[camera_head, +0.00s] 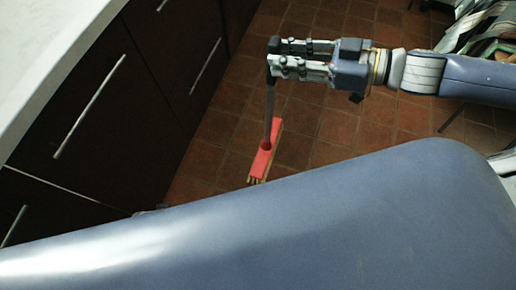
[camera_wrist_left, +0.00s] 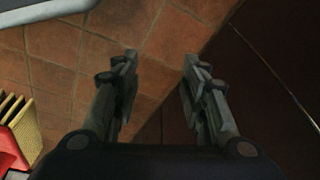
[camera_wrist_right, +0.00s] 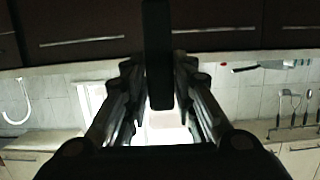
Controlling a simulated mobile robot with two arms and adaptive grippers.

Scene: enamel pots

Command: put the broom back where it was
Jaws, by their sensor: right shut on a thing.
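The broom's red head (camera_head: 264,160) with pale bristles hangs low over the tiled floor in the head view; I cannot tell whether it touches. Its dark handle (camera_head: 270,108) rises to my right gripper (camera_head: 273,60), which is shut on it. In the right wrist view the dark handle (camera_wrist_right: 157,55) stands between the fingers of my right gripper (camera_wrist_right: 158,85). In the left wrist view the broom's red head and yellowish bristles (camera_wrist_left: 21,124) show at the lower left. My left gripper (camera_wrist_left: 160,62) is open and empty there, apart from the broom.
Dark cabinets (camera_head: 95,95) with long metal handles and a pale countertop (camera_head: 45,45) line the left. Brown tiled floor (camera_head: 330,125) is clear around the broom. Patterned cloth (camera_head: 485,28) shows at the upper right. Utensils (camera_wrist_right: 295,105) hang on a tiled wall in the right wrist view.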

